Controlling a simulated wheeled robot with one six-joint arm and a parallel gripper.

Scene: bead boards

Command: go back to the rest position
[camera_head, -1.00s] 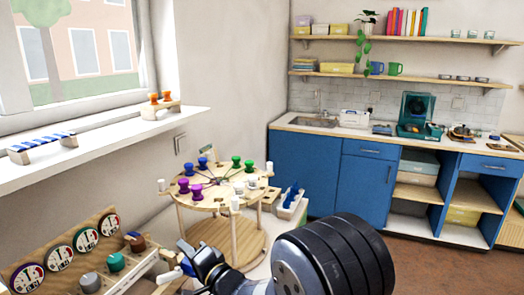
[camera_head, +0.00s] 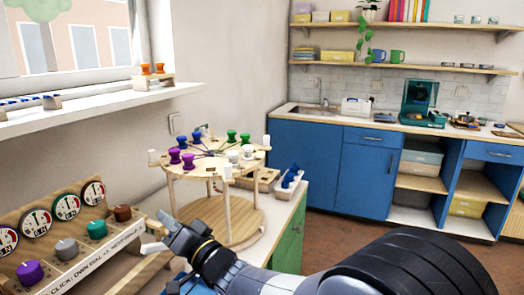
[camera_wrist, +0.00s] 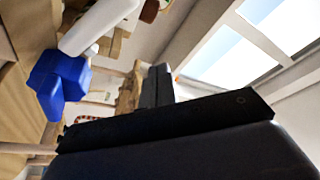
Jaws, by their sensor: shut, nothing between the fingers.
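My gripper (camera_head: 172,228) is in the lower middle of the head view, in front of the round wooden table and right of the dial board. Its dark fingers are shut with nothing between them. In the wrist view the dark gripper (camera_wrist: 158,86) fills the lower middle. My arm hides part of the floor and cabinet in the head view.
The round wooden table (camera_head: 195,172) carries purple, blue, green and white knobs. The dial board (camera_head: 45,218) with coloured knobs stands at the lower left. A white windowsill (camera_head: 100,114) runs above it. Blue kitchen cabinets (camera_head: 310,160) stand behind. Floor at right is clear.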

